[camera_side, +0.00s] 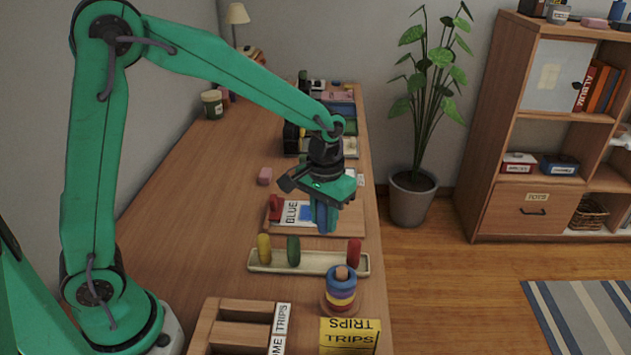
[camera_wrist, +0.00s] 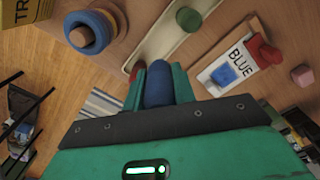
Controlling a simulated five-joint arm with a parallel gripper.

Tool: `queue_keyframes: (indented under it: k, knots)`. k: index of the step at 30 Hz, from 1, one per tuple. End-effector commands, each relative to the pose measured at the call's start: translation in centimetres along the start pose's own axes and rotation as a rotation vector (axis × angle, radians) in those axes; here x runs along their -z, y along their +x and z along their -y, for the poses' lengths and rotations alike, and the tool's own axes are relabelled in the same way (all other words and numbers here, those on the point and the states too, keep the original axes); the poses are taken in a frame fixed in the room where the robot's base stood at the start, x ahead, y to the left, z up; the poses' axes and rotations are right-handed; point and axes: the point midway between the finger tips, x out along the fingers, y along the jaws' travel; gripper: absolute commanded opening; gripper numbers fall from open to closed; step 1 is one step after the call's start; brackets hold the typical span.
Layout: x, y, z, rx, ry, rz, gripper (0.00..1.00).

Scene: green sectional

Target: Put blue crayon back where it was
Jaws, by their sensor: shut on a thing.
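My gripper (camera_side: 322,222) is shut on the blue crayon (camera_wrist: 158,86), which points down between the two fingers in the wrist view. In the side view the crayon is partly hidden by the fingers. The gripper is above the table, over the card board's right part and behind the cream tray (camera_side: 320,266). The tray holds a yellow crayon (camera_side: 264,248), a green crayon (camera_side: 293,251) and a red crayon (camera_side: 354,252), all upright. A bare gap lies between the green and red ones. The green crayon (camera_wrist: 188,19) also shows in the wrist view.
A wooden board (camera_side: 318,231) behind the tray carries a BLUE card (camera_side: 291,211) and a red piece (camera_side: 275,207). A ring stacker (camera_side: 341,292) stands in front of the tray, near a yellow TRIPS box (camera_side: 349,337) and a wooden organizer (camera_side: 241,309). The table's left side is clear.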

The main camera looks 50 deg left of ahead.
Motion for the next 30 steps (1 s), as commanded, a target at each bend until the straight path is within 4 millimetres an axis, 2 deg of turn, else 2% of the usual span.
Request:
queue_keyframes:
  k: [8,18,21,30]
  knots:
    - [-0.1,0.9,-0.1,0.001,-0.003,0.002,0.04]
    - [-0.1,5.3,0.0,0.001,-0.002,0.004,0.04]
    - [0.0,6.1,-0.1,0.000,-0.002,0.001,0.04]
    - [0.0,6.8,-0.1,0.000,-0.002,0.001,0.04]
